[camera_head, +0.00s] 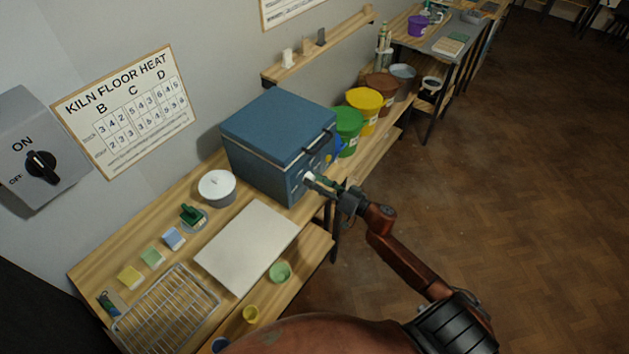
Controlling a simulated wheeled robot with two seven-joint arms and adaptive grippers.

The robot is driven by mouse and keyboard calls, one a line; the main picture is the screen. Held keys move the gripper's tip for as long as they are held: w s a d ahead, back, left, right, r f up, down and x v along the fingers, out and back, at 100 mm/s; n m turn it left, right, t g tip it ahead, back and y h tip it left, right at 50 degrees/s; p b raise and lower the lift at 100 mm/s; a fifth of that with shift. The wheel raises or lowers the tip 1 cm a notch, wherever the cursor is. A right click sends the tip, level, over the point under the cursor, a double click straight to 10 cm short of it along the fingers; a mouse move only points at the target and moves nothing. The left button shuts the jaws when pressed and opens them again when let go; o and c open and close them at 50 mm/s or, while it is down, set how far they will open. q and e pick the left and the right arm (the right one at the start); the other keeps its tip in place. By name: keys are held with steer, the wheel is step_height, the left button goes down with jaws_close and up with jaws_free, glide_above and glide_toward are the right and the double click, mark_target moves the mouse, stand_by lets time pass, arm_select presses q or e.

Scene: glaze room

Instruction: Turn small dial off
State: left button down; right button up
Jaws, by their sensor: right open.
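The blue kiln box (275,135) stands on the wooden bench (150,240) against the wall. Its front panel (285,181) faces right and carries small controls, partly covered by my gripper and too small to read. I cannot make out the small dial's setting. My right gripper (318,184) is open, with its fingertips close to the lower part of this panel; I cannot tell whether they touch a control. A larger black knob (41,167) sits on a grey wall box (40,130) marked ON and OFF at far left. My left gripper is not in view.
The floor (480,170) at right is clear.

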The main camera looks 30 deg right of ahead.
steer(key=shift+w+a, duration=0.15)
steer(key=shift+w, duration=0.2)
steer(key=shift+c, duration=0.4)
steer(key=shift+r, duration=0.1)
steer(key=c, duration=1.1)
